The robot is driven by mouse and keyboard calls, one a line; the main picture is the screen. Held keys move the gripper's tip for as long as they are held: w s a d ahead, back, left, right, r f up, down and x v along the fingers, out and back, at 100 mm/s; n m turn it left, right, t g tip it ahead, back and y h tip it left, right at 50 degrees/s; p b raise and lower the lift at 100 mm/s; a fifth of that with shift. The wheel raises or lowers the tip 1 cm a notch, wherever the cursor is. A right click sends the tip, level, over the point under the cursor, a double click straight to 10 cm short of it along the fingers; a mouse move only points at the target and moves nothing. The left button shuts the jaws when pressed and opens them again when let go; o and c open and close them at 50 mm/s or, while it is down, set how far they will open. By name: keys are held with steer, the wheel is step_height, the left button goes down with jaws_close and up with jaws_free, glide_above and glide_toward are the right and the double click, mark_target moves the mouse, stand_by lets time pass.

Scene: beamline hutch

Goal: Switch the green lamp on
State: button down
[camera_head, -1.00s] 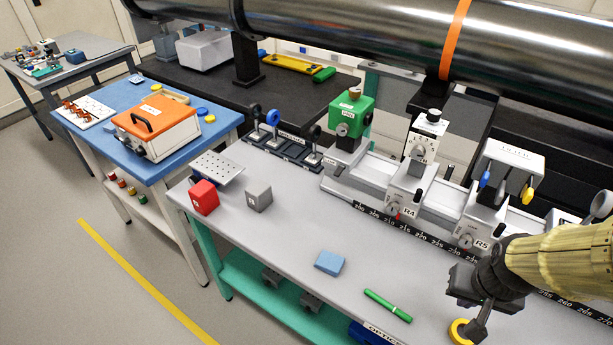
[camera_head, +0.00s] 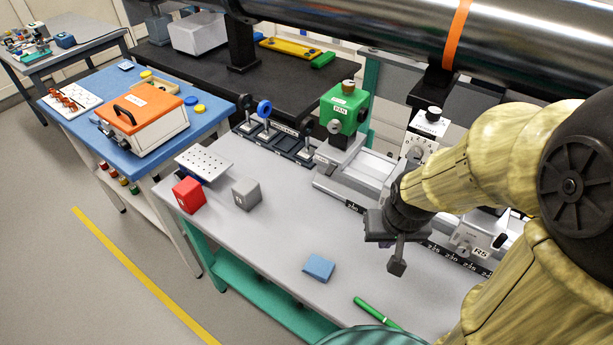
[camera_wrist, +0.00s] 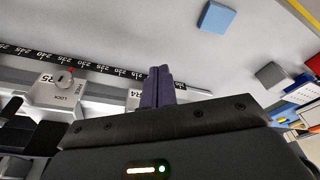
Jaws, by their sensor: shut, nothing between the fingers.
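My gripper (camera_head: 397,266) is shut and empty, pointing down above the bench in front of the rail, to the right of and nearer than the green housing. Its closed fingers (camera_wrist: 157,86) show in the wrist view with nothing between them. The wrist view does not show the green housing.
A white dial unit (camera_head: 427,130) stands on the rail right of the green housing, partly behind my arm. A blue block (camera_head: 319,267), green pen (camera_head: 376,312), grey cube (camera_head: 246,193) and red cube (camera_head: 188,195) lie on the bench. A large steel pipe (camera_head: 370,22) runs overhead.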

steer(key=shift+w, duration=0.35)
